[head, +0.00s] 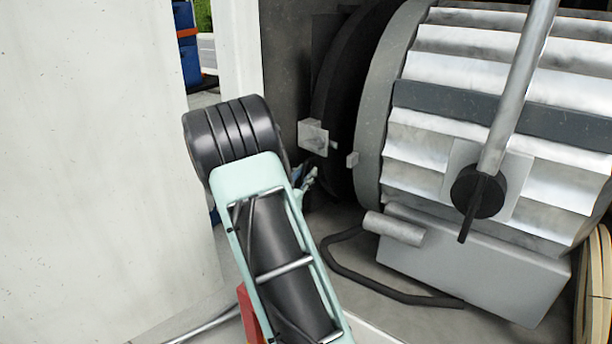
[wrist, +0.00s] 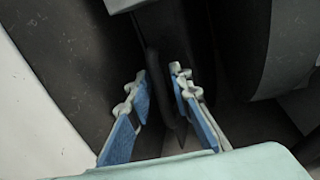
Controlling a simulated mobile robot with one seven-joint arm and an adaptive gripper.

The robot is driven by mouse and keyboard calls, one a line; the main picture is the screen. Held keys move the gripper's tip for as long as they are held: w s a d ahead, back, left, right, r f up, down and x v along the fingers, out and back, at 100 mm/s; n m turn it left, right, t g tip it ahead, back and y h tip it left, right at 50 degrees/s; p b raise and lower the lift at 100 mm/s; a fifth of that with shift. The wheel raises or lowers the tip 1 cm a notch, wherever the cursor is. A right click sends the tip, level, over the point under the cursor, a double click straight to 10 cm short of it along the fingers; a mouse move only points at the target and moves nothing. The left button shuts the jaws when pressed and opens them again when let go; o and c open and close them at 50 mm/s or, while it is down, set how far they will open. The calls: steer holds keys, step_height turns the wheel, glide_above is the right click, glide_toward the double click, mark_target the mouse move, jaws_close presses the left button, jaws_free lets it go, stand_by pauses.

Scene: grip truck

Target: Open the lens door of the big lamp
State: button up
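The big lamp (head: 480,125) lies on its side at the right of the head view, with a ribbed silver housing and a grey front ring (head: 378,110). The dark round lens door (head: 343,95) is at the ring's left, with a small pale block (head: 313,137) at its edge. I cannot tell whether it stands ajar. My gripper (head: 307,178) is low beside the door's lower edge, partly hidden by my wrist. In the wrist view my gripper (wrist: 158,75) has its blue-padded fingers apart, with a dark edge between them. Contact is not clear.
A pale wall (head: 90,150) fills the left. A silver pole (head: 520,85) with a black knob (head: 478,192) crosses the lamp. A bent black bar (head: 375,285) lies below it, and a coiled tan item (head: 597,285) is at the lower right.

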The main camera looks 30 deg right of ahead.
steer(key=shift+o, duration=0.4)
steer(key=shift+a+f, duration=0.1)
steer(key=shift+s+a, duration=0.15)
steer(key=shift+a, duration=0.1)
steer(key=v, duration=1.1)
steer(key=shift+s+a+f, duration=0.1)
steer(key=shift+s, duration=0.05)
